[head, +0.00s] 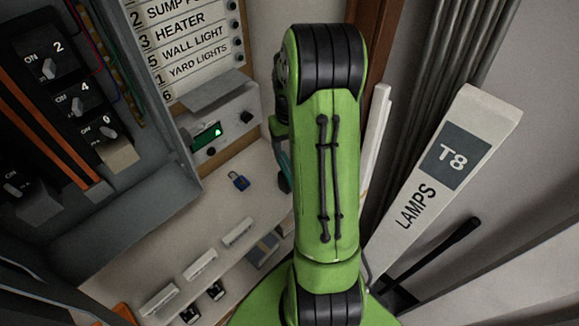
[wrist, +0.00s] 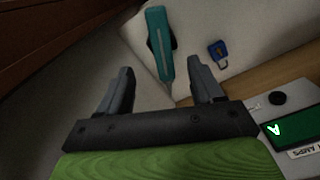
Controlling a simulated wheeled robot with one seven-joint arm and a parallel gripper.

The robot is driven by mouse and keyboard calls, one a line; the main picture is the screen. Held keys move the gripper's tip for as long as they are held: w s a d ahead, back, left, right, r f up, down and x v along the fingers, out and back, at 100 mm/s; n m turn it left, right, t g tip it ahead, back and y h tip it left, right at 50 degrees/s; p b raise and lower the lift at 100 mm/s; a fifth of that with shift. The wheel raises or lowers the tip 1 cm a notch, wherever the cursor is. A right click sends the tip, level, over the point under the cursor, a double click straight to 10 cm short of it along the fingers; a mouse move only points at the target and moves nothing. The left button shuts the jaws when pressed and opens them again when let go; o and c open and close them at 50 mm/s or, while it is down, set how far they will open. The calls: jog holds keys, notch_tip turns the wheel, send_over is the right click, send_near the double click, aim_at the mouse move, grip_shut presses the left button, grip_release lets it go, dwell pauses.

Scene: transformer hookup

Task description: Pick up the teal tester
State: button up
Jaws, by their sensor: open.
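The teal tester (wrist: 160,45) lies on the pale shelf in the wrist view, a slim teal body with a dark side part and a thin tip pointing towards my gripper. My gripper (wrist: 160,83) is open, with its two dark fingers apart and the tester's tip in line with the gap between them. The tester is not held. In the head view my green arm hides most of the tester; only a teal sliver (head: 284,160) shows beside the arm.
A blue padlock (head: 239,181) lies on the shelf, right of the tester in the wrist view (wrist: 218,53). A grey meter box with a green display (head: 208,135) stands behind it. A breaker panel (head: 60,90) is at left, a LAMPS T8 box (head: 445,170) at right.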

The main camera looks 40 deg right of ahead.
aim_at(289, 170)
jog(key=f, duration=0.3)
jog(key=f+b, duration=0.1)
jog(key=f, duration=0.6)
jog(key=shift+w+f, duration=0.25)
jog(key=shift+r, duration=0.1)
jog(key=shift+c, duration=0.5)
grip_shut()
